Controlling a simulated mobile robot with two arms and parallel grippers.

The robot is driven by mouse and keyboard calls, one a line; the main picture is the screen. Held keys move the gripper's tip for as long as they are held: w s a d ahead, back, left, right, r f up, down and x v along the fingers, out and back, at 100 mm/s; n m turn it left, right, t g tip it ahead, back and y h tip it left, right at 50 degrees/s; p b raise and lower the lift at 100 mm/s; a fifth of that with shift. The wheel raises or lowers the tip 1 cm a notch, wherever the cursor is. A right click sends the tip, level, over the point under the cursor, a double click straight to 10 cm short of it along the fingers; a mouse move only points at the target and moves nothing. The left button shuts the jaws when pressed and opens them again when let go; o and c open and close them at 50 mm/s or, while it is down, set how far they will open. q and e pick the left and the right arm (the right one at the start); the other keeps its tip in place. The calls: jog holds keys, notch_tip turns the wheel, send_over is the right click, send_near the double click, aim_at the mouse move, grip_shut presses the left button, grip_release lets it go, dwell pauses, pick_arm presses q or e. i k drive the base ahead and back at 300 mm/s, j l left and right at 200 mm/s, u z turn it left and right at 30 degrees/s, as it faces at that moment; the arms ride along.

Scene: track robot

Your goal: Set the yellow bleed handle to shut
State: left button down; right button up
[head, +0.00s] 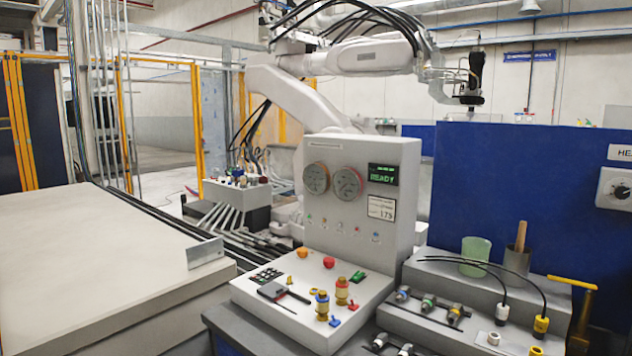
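A yellow bar handle (572,282) lies level on top of an upright brass-coloured stem (583,318) at the right edge, beside the grey stepped bench. It looks like the bleed handle, but I see no label on it, and I cannot tell from this view whether it stands at open or shut. The stem's lower end runs into the dark area at the bottom right. Neither of my grippers shows in the head view.
A grey console (362,190) with gauges, a READY display, buttons and two brass fittings stands in the middle. The stepped bench (460,285) holds a green cup (475,256), a grey cup and cable plugs. A blue panel (520,180) stands behind. A pale table (90,260) fills the left.

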aim_at(591, 287)
jog(key=z, duration=1.3)
jog(key=i+l, duration=0.35)
